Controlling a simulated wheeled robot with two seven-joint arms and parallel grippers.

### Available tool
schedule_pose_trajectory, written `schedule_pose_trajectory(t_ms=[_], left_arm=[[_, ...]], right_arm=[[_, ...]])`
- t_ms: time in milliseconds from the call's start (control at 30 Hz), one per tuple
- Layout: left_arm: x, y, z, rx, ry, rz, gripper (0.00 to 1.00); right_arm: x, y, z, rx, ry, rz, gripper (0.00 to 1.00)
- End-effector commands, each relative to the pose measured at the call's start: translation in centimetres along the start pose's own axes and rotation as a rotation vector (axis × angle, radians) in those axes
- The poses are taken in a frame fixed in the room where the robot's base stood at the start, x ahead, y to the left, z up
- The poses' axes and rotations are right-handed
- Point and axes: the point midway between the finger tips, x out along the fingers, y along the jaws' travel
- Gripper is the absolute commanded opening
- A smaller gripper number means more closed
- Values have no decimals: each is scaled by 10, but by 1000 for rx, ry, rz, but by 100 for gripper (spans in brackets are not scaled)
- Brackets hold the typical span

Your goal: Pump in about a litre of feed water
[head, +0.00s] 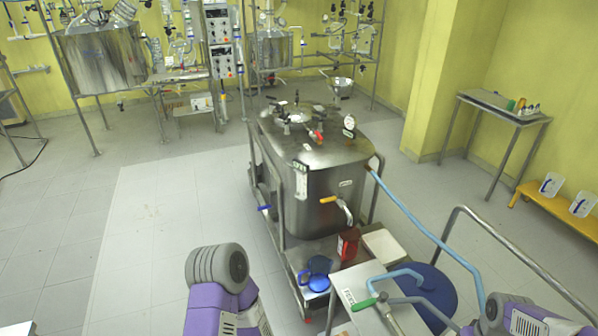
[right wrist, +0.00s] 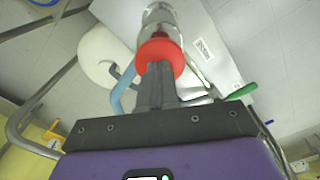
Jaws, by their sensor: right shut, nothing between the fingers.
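A steel reactor tank (head: 320,170) stands on a wheeled frame in the middle of the head view. A blue hose (head: 425,225) runs from its right side down to the lower right. A blue drum (head: 437,285) stands at the lower right beside a small bench; a pale blue tube (head: 395,275) arches there. A green handle (head: 365,303) lies in front and also shows in the right wrist view (right wrist: 241,91). My right gripper (right wrist: 157,70) is shut; its fingertips overlap a red collar (right wrist: 160,52) on a clear or shiny cylinder, contact unclear. My left gripper is out of view.
A red jug (head: 348,246), a blue jug (head: 317,270) and a white tray (head: 385,246) are by the tank's base. A metal rail (head: 510,262) curves at the right. A side table (head: 505,110) stands at the right wall. The left floor is clear.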

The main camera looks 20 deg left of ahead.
Motion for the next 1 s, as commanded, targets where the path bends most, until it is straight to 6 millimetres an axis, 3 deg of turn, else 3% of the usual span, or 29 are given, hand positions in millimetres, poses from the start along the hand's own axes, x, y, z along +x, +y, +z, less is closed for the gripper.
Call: schedule_pose_trajectory(t_ms=[100,367,1000], left_arm=[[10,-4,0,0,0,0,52],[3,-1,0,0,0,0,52],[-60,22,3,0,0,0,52]], right_arm=[[15,0,1,0,-4,-1,0],[7,-1,1,0,-4,-1,0],[-77,0,0,-1,-3,-1,0]])
